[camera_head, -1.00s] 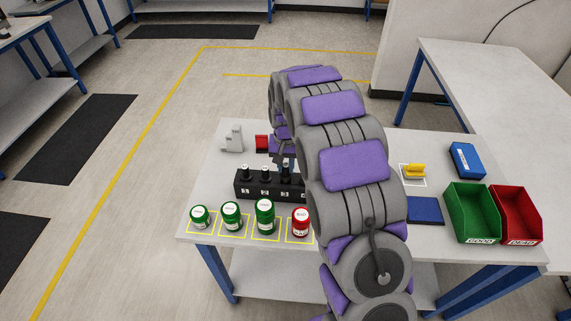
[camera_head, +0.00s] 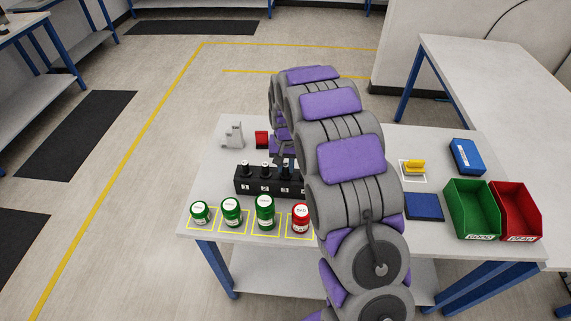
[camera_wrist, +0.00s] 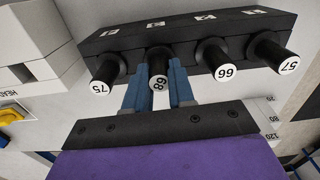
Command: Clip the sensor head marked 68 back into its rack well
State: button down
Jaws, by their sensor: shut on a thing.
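The sensor head marked 68 (camera_wrist: 159,76) is a black cylinder with a white numbered end, in the wrist view. My gripper (camera_wrist: 160,92) has its two blue fingers on either side of it, shut on it. The head lines up with the second place from the left in the black rack (camera_wrist: 190,40); I cannot tell whether it is fully seated. Heads 75 (camera_wrist: 106,72), 66 (camera_wrist: 217,58) and 57 (camera_wrist: 273,54) stand in the same rack. In the head view the rack (camera_head: 250,182) is partly behind my arm, and the fingers are hard to make out.
Green jars (camera_head: 232,211) and a red jar (camera_head: 300,218) line the table's front edge. Green (camera_head: 470,213) and red (camera_head: 518,212) bins, a blue pad (camera_head: 424,207) and a yellow item (camera_head: 413,167) lie right.

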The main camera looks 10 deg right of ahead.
jog(key=shift+f, duration=0.2)
dwell(0.4)
jog(key=c, duration=0.9)
grip_release()
notch_tip(320, 180, up, 17)
jog(key=shift+r+p, duration=0.15)
jog(key=shift+p, duration=1.1)
